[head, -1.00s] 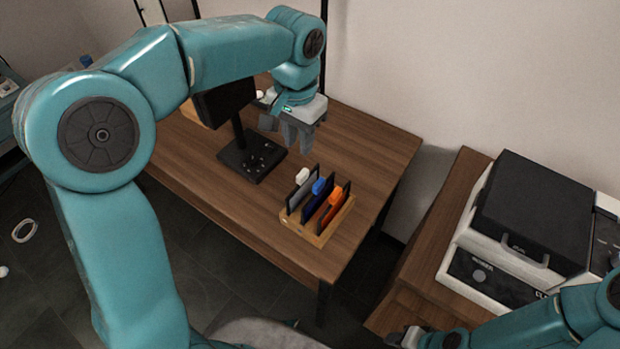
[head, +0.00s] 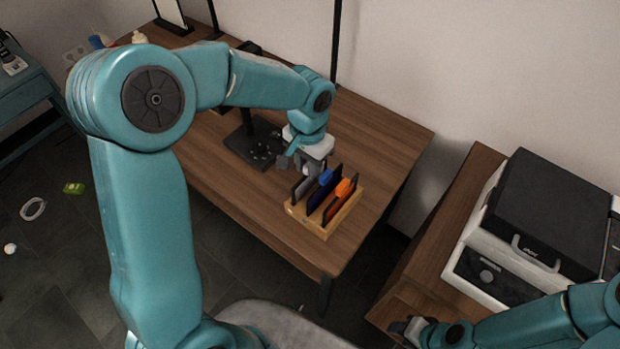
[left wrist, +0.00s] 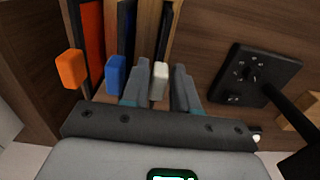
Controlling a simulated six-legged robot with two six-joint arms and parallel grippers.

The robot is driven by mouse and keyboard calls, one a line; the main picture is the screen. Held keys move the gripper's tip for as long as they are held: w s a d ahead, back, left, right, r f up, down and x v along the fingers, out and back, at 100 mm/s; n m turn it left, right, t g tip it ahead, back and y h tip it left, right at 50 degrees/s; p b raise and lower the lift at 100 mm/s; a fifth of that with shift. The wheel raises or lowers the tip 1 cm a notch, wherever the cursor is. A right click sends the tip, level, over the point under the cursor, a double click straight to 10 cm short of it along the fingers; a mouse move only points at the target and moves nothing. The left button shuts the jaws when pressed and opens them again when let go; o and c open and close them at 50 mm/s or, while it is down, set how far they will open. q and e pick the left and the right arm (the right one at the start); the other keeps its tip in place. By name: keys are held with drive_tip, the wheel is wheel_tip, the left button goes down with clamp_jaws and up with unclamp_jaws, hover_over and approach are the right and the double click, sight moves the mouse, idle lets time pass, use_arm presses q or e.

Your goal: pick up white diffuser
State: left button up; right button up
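The white diffuser shows in the left wrist view as a white tab (left wrist: 160,81) on a thin panel standing in a wooden rack (head: 323,232). It is the slot beside the blue-tabbed panel. My left gripper (head: 312,172) is low over the rack's far left end. In the left wrist view its two fingers (left wrist: 160,90) are open, one on each side of the white tab, with a gap at least on the left. In the head view the gripper mostly hides the tab. My right gripper (head: 408,331) is low at the bottom, its fingers unclear.
A blue-tabbed panel (head: 325,178) and an orange-tabbed panel (head: 343,188) stand in the same rack. A black stand base (head: 254,147) is on the table (head: 390,140) to the left. A white and black machine (head: 530,215) sits on a second table at right.

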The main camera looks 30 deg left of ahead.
use_arm(q)
wheel_tip(320, 180, down, 3)
drive_tip(key=shift+w+f, duration=0.1)
drive_tip(key=shift+f, duration=0.1)
clamp_jaws()
drive_tip(key=shift+r, duration=0.1)
